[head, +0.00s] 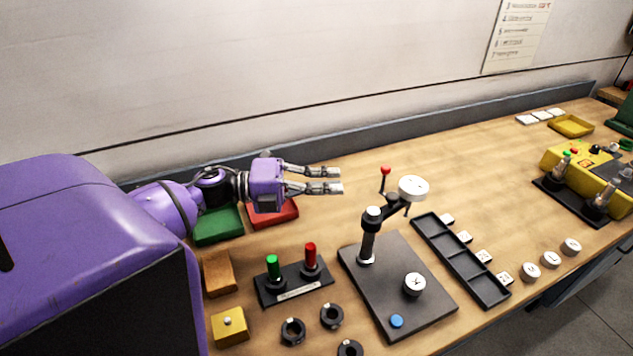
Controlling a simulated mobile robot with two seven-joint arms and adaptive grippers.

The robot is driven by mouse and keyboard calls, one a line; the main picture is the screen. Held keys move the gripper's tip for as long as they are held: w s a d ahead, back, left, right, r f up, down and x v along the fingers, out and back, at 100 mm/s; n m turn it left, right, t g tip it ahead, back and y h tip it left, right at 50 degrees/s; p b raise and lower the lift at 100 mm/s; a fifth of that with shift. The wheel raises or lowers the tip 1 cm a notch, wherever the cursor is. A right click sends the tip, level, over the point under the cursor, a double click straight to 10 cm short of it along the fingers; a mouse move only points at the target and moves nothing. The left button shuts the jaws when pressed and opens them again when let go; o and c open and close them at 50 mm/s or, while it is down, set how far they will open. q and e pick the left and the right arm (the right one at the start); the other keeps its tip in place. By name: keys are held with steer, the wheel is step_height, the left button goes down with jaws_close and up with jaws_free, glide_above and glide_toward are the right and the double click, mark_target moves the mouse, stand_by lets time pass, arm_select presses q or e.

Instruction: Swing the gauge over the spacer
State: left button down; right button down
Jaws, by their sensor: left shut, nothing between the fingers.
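The gauge (413,188) is a white round dial on a swing arm, carried by a dark post (368,240) on a grey plate (365,290). A lever with a red ball knob (385,171) stands up near the arm. The spacer looks to be the white marked puck (414,284) on the plate, near a blue button (397,321). My right gripper is out of view.
A black slotted tray (462,262) lies right of the plate, with small white tiles and discs beside it. A block with green and red pegs (293,284) stands left of the plate. Black rings (331,315) lie in front. A yellow box (590,172) stands far right.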

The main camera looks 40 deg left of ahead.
arm_select(q)
steer(key=b, duration=0.1)
glide_toward(400, 196)
step_height(400, 196, up, 2)
steer(key=w, duration=0.3)
steer(key=shift+w+d+r, duration=0.2)
steer(key=shift+w+d, duration=0.2)
steer(key=shift+d, duration=0.05)
